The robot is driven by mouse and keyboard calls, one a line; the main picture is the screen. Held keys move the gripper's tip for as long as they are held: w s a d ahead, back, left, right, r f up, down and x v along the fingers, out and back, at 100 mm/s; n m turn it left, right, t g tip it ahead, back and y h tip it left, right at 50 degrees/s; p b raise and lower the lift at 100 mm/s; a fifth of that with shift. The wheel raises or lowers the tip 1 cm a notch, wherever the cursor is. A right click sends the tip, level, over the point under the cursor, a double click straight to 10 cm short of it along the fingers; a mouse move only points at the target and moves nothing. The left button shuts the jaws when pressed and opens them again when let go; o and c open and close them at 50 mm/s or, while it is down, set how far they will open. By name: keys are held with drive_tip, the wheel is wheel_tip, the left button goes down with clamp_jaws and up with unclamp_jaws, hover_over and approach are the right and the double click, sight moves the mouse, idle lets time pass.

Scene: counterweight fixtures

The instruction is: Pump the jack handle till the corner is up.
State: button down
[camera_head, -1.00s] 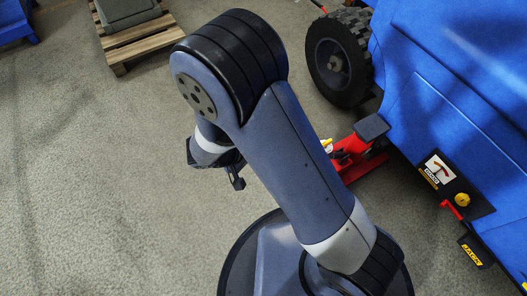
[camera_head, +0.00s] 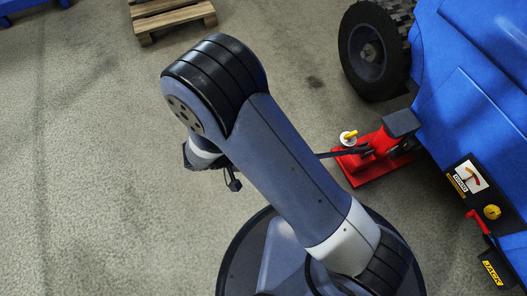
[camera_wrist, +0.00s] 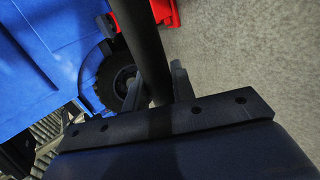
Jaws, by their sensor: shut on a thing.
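The red jack (camera_head: 380,166) stands on the floor beside the blue machine (camera_head: 450,75), its black pad (camera_head: 402,123) by the machine's side. The dark jack handle (camera_head: 335,153) runs left from the jack and passes behind my arm. In the wrist view the handle (camera_wrist: 143,35) runs between the two fingers of my gripper (camera_wrist: 158,90), which is shut on it. My gripper is mostly hidden behind my arm in the head view. A white gauge (camera_head: 467,177) with red on its face sits on the machine; its reading is too small to tell.
A black tyre (camera_head: 372,50) of the machine stands beyond the jack. A yellow knob (camera_head: 348,136) sits at the jack's left. A wooden pallet (camera_head: 175,18) lies at the back left. The floor to the left is clear.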

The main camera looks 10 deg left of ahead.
drive_tip(key=w+d+r+g+y+p, duration=0.1)
drive_tip(key=w+d+r+y+p, duration=0.1)
drive_tip(key=w+d+r+p, duration=0.2)
drive_tip(key=w+d+r+g+y+p, duration=0.2)
drive_tip(key=w+d+r+p, duration=0.2)
drive_tip(key=d+r+p, duration=0.4)
wheel_tip(320, 180, up, 5)
drive_tip(key=p, duration=0.2)
drive_tip(key=shift+d+f+p, duration=0.15)
drive_tip(key=shift+p, duration=0.2)
drive_tip(key=s+a+f+h+b, duration=0.1)
drive_tip(key=s+a+f+b, duration=0.1)
drive_tip(key=b, duration=0.4)
drive_tip(key=s+a+f+t+h+b, duration=0.1)
drive_tip(key=s+a+f+b, duration=0.1)
drive_tip(key=a+f+b, duration=0.3)
drive_tip(key=shift+s+f+b, duration=0.35)
drive_tip(key=shift+b, duration=0.25)
drive_tip(key=shift+a, duration=0.1)
